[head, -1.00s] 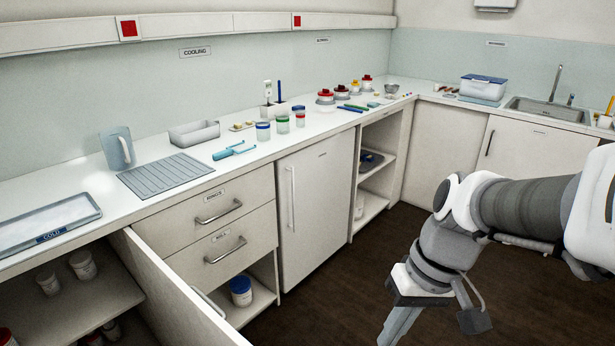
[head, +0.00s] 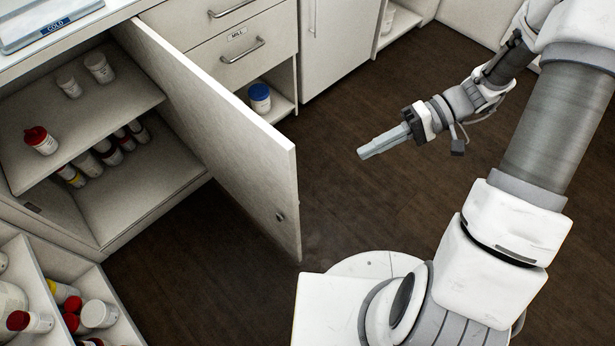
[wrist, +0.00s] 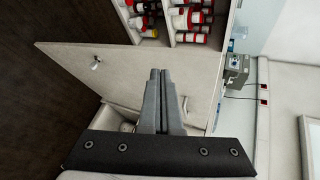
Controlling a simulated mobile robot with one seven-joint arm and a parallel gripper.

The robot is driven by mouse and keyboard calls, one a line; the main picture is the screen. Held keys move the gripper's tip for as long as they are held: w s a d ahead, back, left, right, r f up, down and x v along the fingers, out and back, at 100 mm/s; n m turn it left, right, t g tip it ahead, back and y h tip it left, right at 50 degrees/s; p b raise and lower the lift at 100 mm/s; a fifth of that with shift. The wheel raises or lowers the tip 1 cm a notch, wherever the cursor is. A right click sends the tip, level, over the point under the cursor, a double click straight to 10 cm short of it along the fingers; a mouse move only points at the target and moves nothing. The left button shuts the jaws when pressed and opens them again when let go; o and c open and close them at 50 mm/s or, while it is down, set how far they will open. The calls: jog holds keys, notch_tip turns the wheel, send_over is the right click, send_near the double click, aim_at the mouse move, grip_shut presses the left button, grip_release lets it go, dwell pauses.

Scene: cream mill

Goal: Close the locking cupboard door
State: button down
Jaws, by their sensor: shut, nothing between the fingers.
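The white cupboard door (head: 225,135) stands wide open, swung out from the cupboard (head: 95,190) on its right side. A small round lock (head: 280,216) sits near its free edge; a metal lock fitting also shows on the door panel in the wrist view (wrist: 96,62). My gripper (head: 366,152) is shut and empty, over the floor to the right of the door, apart from it in the head view. In the wrist view the closed fingers (wrist: 160,74) point toward the door panel (wrist: 75,65). The gap between fingertips and door is hard to judge there.
Inside the cupboard, bottles with red caps (head: 40,140) and pale jars (head: 98,68) stand on shelves. An open bin of containers (head: 98,314) is at lower left. Drawers (head: 236,50) and a blue-lidded tub (head: 260,97) lie behind the door. Dark floor is clear.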

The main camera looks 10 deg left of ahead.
notch_tip(320, 180, down, 12)
jog(key=w+m+t+y+b, duration=0.2)
jog(key=t+y, duration=0.1)
jog(key=y, duration=0.3)
jog(key=s+a+b, duration=0.2)
jog(key=s+a, duration=0.2)
jog(key=a, duration=0.8)
jog(key=shift+s+a, duration=0.15)
jog(key=shift+a, duration=0.15)
jog(key=shift+s+a, duration=0.1)
